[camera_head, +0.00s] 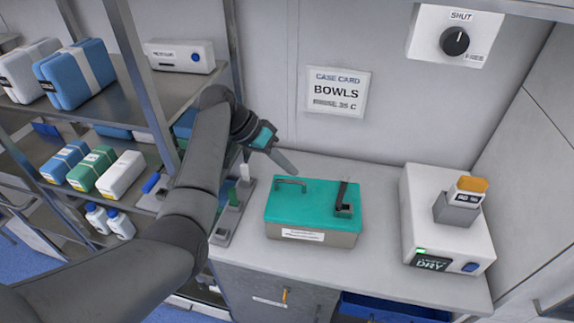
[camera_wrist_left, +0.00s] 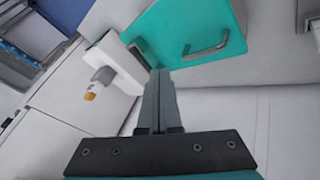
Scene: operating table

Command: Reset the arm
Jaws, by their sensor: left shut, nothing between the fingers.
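My left arm reaches in from the left of the head view, past the shelf. Its gripper (camera_head: 285,163) is shut and empty, above the counter at the back left of a teal-lidded box (camera_head: 316,199). In the left wrist view the shut fingers (camera_wrist_left: 158,80) point toward the counter, and the teal lid with its metal handle (camera_wrist_left: 207,50) shows beyond them. The gripper looks apart from the box. My right gripper is in neither view.
A white device (camera_head: 445,230) marked DRY stands at the right of the counter (camera_head: 385,205). A rack (camera_head: 232,213) stands left of the box. Shelves with wrapped packs (camera_head: 75,75) fill the left. A blue drawer (camera_head: 390,308) is open below. A dial panel (camera_head: 455,40) is on the wall.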

